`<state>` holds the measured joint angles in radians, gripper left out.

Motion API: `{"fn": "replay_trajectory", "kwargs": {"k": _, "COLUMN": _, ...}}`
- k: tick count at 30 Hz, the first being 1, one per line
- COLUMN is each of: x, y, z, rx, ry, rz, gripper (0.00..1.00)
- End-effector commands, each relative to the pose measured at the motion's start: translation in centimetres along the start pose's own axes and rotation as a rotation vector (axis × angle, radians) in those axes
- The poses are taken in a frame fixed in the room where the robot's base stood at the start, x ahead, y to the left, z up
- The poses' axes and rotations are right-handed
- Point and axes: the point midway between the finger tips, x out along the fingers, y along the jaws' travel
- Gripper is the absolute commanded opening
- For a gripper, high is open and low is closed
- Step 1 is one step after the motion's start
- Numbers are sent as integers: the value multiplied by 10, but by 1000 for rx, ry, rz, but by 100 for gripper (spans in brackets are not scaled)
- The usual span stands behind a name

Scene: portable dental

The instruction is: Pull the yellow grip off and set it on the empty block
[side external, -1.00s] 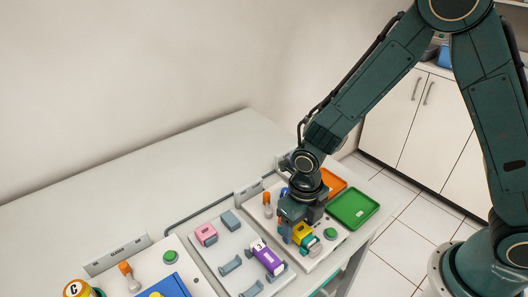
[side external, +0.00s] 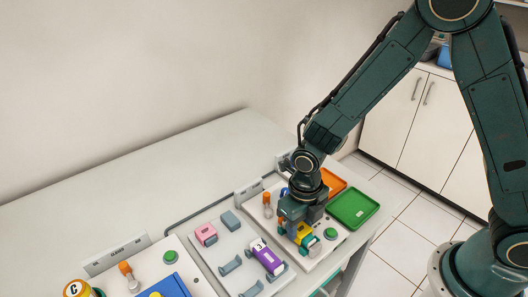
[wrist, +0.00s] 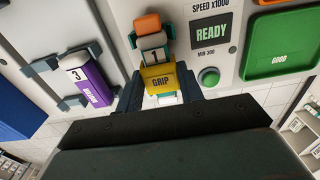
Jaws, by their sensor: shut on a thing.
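The yellow grip (wrist: 161,82), labelled GRIP, sits on the teal-and-white handpiece marked 1 (wrist: 153,57). It also shows in the side view (side external: 303,233) under my wrist. My gripper (wrist: 160,90) has one finger on each side of the yellow grip and is shut on it. In the side view my gripper (side external: 296,228) is low over the right-hand station. A bare grey-blue block (side external: 230,221) stands at the back of the middle tray, beside a block carrying a pink piece (side external: 206,234). The lower end of the handpiece is mostly hidden by my gripper in the wrist view.
A purple piece marked 3 (side external: 266,257) lies in a cradle left of my gripper. A green button (side external: 330,233), a green tray (side external: 353,208) and an orange tray (side external: 334,181) are to the right. An orange-topped post (side external: 267,199) stands behind. The table's back left is clear.

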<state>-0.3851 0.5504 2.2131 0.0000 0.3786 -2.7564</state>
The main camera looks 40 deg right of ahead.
Motion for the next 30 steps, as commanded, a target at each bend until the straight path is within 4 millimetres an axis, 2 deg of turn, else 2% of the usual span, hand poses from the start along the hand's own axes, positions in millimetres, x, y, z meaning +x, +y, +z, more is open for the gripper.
{"fn": "replay_trajectory", "kwargs": {"k": 30, "x": -14, "y": 0, "z": 0, "rx": 0, "ry": -1, "rz": 0, "gripper": 8}}
